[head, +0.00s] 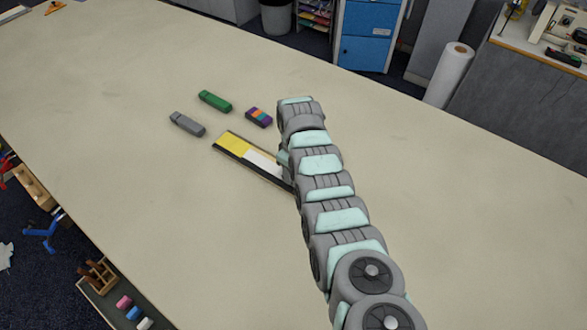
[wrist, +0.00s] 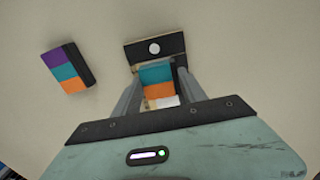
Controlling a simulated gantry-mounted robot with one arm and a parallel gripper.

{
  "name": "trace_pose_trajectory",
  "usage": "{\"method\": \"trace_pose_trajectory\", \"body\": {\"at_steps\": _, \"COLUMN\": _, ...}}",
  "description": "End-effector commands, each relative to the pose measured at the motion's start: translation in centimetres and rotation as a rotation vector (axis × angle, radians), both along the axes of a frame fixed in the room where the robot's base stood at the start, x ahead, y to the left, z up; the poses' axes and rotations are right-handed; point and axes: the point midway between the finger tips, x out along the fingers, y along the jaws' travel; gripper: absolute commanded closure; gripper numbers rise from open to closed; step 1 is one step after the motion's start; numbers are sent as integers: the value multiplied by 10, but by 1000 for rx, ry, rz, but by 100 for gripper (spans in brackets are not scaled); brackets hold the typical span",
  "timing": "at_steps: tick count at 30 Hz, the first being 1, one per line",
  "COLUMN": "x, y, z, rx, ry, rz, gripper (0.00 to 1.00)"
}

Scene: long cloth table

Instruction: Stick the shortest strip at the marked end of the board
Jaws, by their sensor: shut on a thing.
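The board (wrist: 136,56) is long and black. In the head view the board (head: 231,153) carries a yellow strip (head: 233,143) and a white strip (head: 262,161); its right end is hidden by my arm. In the wrist view its black end bears a white dot (wrist: 154,48). My gripper (wrist: 158,82) is shut on a short strip with teal and orange bands (wrist: 157,76), over the board just beside the dotted end. I cannot tell whether this strip touches the board. A longer strip with purple, teal and orange bands (wrist: 68,67) lies apart on the table, also visible in the head view (head: 259,117).
A green bar-shaped object (head: 215,101) and a grey one (head: 187,124) lie on the table beyond the board. The cloth table (head: 130,180) is otherwise clear around them. A wooden rack (head: 97,276) and small coloured blocks stand low at the left front, off the tabletop.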

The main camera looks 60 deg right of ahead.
Motion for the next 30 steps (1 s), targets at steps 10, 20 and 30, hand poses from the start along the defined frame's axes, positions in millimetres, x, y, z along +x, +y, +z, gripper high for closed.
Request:
{"method": "trace_pose_trajectory", "body": {"at_steps": 10, "x": 0, "y": 0, "z": -10, "rx": 0, "ry": 0, "rz": 1, "gripper": 90}}
{"method": "trace_pose_trajectory", "body": {"at_steps": 20, "x": 0, "y": 1, "z": -10, "rx": 1, "ry": 0, "rz": 1, "gripper": 90}}
{"method": "trace_pose_trajectory", "body": {"at_steps": 30, "x": 1, "y": 1, "z": -14, "rx": 1, "ry": 0, "rz": 1, "gripper": 90}}
